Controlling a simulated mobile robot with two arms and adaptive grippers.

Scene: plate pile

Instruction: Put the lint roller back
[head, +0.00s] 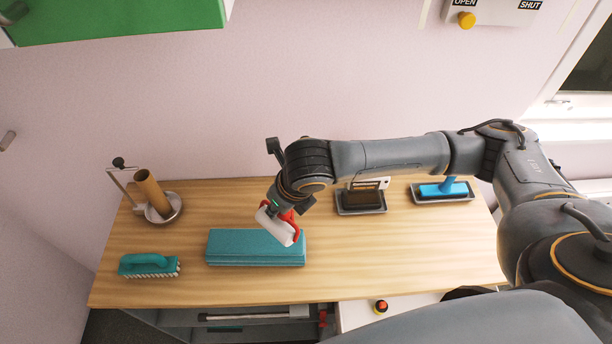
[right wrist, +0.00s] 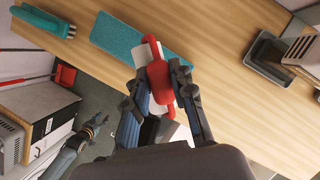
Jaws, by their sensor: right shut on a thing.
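The lint roller (head: 274,229) has a white head and a red handle part. My right gripper (head: 287,208) is shut on it and holds it over the right part of a teal folded stack. In the right wrist view the red part (right wrist: 158,75) lies between the two fingers of my right gripper (right wrist: 160,84); the white part is partly hidden behind it. I cannot tell whether the roller touches the stack. What looks like my left gripper (right wrist: 92,130) shows at the lower left of the right wrist view, away from the roller; its jaws are too small to read.
The wooden table (head: 190,290) holds the teal stack (head: 240,248), a teal brush (head: 148,264), a holder (head: 173,203) with a cardboard tube (head: 152,192), a grey tray (head: 347,207) with a dark block, and another tray (head: 420,195) with a blue-handled tool. The table's front right is clear.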

